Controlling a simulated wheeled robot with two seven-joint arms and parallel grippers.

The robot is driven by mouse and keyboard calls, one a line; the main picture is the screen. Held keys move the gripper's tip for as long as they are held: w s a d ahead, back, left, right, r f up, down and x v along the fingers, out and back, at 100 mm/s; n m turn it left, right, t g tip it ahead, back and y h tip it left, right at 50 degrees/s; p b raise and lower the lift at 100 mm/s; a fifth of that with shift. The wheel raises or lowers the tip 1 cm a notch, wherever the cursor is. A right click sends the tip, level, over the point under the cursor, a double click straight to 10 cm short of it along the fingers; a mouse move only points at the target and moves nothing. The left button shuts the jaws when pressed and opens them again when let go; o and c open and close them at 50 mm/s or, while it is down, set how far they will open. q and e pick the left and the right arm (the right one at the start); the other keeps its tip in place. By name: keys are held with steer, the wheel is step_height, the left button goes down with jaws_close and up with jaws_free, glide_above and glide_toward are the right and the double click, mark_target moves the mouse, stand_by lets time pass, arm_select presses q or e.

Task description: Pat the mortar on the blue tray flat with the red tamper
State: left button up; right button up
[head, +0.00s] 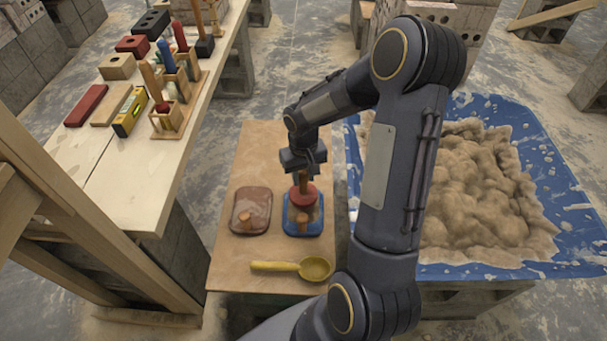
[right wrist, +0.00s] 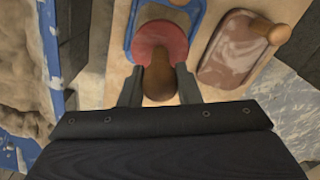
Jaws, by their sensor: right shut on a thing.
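The red tamper has a round red head (head: 303,196) and a wooden handle. My right gripper (head: 303,170) is shut on the handle (right wrist: 158,82), with a finger on each side. The tamper stands roughly upright over the far part of the blue tray (head: 287,227). The blue tray also shows in the right wrist view (right wrist: 131,35). I cannot tell whether the head touches the mortar. The tan mortar on the tray (head: 315,214) is partly hidden by the tamper. My left gripper is not in view.
A reddish-brown tray (head: 246,200) with a wooden knob lies left of the blue tray. A yellow scoop (head: 314,268) lies in front on the board (head: 250,150). A large mortar heap (head: 480,190) is on blue sheeting at right. The left bench (head: 95,180) holds tools and bricks.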

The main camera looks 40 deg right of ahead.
mark_target(304, 186)
steer(key=shift+f+b, duration=2.05)
steer(key=shift+f, duration=0.45)
steer(key=shift+r, duration=0.1)
steer(key=shift+r, duration=0.1)
steer(key=shift+r+p, duration=0.75)
steer(key=shift+p, duration=0.1)
steer(key=shift+a, duration=0.1)
